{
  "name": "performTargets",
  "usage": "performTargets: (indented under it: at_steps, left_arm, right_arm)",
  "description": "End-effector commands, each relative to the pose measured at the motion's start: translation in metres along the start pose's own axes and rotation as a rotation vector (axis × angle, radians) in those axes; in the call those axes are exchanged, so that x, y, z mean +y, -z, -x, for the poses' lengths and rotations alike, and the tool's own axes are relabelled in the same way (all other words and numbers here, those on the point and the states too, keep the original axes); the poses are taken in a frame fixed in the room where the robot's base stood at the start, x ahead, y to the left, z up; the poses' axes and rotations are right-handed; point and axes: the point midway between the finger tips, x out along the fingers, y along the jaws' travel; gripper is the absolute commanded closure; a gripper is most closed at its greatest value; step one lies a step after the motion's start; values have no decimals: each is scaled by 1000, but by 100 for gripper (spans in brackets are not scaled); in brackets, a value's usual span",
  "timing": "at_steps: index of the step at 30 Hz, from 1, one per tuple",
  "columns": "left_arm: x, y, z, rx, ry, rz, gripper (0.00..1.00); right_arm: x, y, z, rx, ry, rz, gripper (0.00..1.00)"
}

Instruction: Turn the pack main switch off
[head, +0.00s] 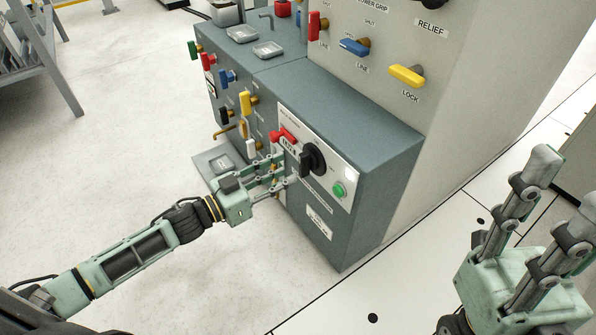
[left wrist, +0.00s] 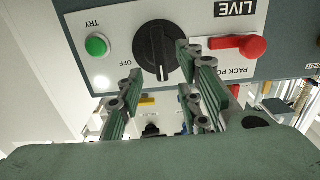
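A black rotary switch (head: 313,158) sits on a white panel on the front of the grey-green cabinet. In the left wrist view the switch (left wrist: 158,50) shows a white pointer line facing down in that picture, with an OFF label (left wrist: 126,62) to its lower left. A partly hidden label starting PACK PO (left wrist: 238,71) is to its right. My left gripper (head: 284,170) is open just in front of the panel. Its fingers (left wrist: 160,90) are spread toward the switch, with nothing between them; contact cannot be told. My right gripper (head: 562,185) is open and empty, away from the cabinet.
A red lever (head: 283,135) beside a LIVE label and a green TRY button (head: 339,189) share the panel. Several coloured valve handles, such as a yellow one (head: 246,103), stick out at the left. A yellow LOCK handle (head: 407,75) is above.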

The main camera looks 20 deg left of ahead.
Motion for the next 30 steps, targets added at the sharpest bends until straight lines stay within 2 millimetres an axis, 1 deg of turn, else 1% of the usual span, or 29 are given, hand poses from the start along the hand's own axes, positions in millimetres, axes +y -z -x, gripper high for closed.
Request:
performTargets:
  at_steps: [1,3,9,14,21,23,30]
  left_arm:
    - [-1,-1,-10,4,0,-2,67]
    - [-1,-2,-21,3,0,-2,67]
    - [-1,-2,-46,1,2,0,67]
    - [-1,-2,-54,-2,2,-1,67]
    - [-1,-1,-54,-2,3,0,67]
    - [-1,-1,-54,-2,3,0,71]
    - [-1,-1,-54,-2,3,0,92]
  right_arm:
    - [0,-1,1,13,4,2,60]
    - [0,-2,0,23,9,3,60]
    - [-1,-3,-5,46,19,7,60]
    - [-1,-3,-8,53,23,8,60]
    - [-1,-3,-9,54,23,8,60]
    - [-1,-3,-9,54,24,8,60]
    - [-1,-3,-9,54,23,8,60]
